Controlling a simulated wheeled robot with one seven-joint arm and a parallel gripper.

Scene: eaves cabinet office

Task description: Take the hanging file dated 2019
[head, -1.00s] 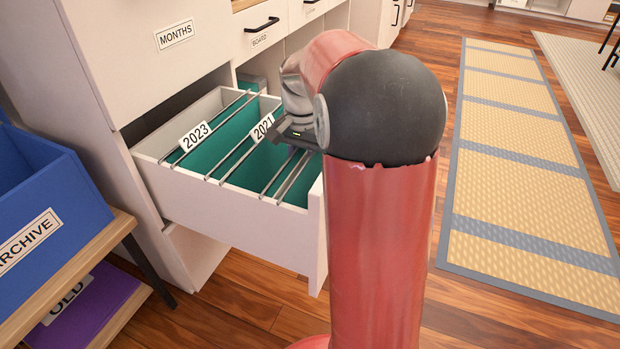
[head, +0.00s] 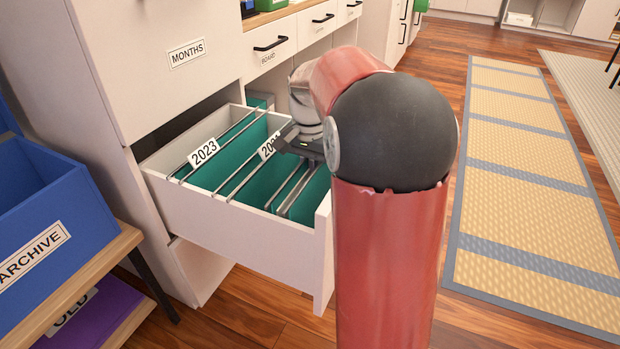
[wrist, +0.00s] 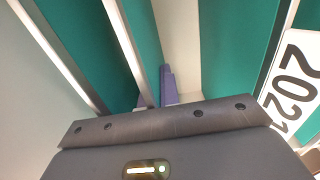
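Teal hanging files hang on metal rails in an open white drawer (head: 235,225). The rear file has a tab reading 2023 (head: 204,152). The file in front of it has a 2021 tab, partly covered by my gripper in the head view and readable in the wrist view (wrist: 297,85). Another teal file (head: 312,195) hangs closest to the drawer front; no 2019 tab is visible. My gripper (wrist: 160,88) is over the drawer, between the 2021 tab and the front file's rails. Its purple-grey fingers show only partly beside a rail (wrist: 124,45); their gap and any contact are unclear.
A blue ARCHIVE box (head: 45,230) stands on a wooden shelf left of the drawer, with a purple OLD item (head: 95,315) below. A cabinet front marked MONTHS (head: 187,53) rises above the drawer. Open floor and a striped rug (head: 530,190) lie to the right.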

